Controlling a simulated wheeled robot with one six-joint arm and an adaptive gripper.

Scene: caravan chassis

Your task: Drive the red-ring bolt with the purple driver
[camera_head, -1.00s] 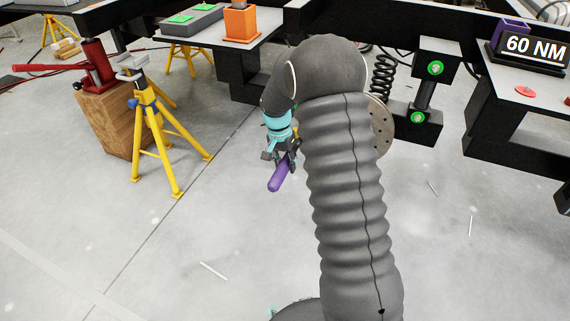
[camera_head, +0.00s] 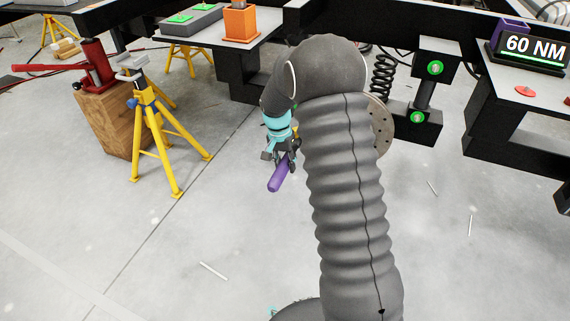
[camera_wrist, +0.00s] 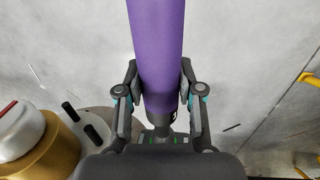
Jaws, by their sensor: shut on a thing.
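The purple driver (camera_head: 279,178) is held in my gripper (camera_head: 284,158), in open air left of my thick ribbed arm. In the wrist view the purple driver (camera_wrist: 157,45) runs from the top edge down between the two fingers of my gripper (camera_wrist: 160,88), which are shut on it. Its far end is grey and partly hidden by the gripper body. I cannot make out the red-ring bolt in either view. Two bolt heads on green discs, an upper one (camera_head: 435,68) and a lower one (camera_head: 417,117), show on the black chassis blocks right of my arm.
A yellow stand (camera_head: 155,120) and a wooden block (camera_head: 108,120) with a red jack (camera_head: 97,65) stand at left. An orange box (camera_head: 240,23) is on the back table. A "60 NM" display (camera_head: 534,48) and a red disc (camera_head: 525,91) are at right. The foreground floor is mostly clear.

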